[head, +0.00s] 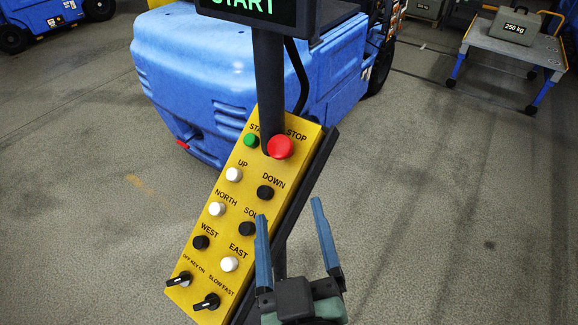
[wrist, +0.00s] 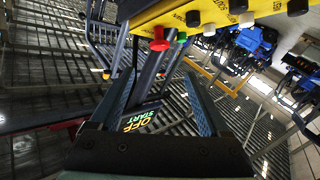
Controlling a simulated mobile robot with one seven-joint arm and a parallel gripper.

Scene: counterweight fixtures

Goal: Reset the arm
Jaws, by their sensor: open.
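My gripper (head: 289,209) is at the lower middle of the head view, pointing up and away. Its two blue-grey fingers stand wide apart with nothing between them. It is in front of the lower right side of a yellow control panel (head: 224,222); the left finger partly covers the SOUTH label. I cannot tell the exact gap to the panel. In the wrist view the open fingers (wrist: 162,78) frame a dark post and a screen (wrist: 138,122) reading OFF and START, with the panel (wrist: 180,17) above.
The panel carries a red STOP button (head: 281,147), a green button (head: 250,140), several black and white buttons and two switches. A dark post (head: 269,80) holds a START screen (head: 243,5). A blue machine (head: 205,75) stands behind. A cart (head: 512,45) bears a 250 kg weight (head: 516,25). Floor at right is clear.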

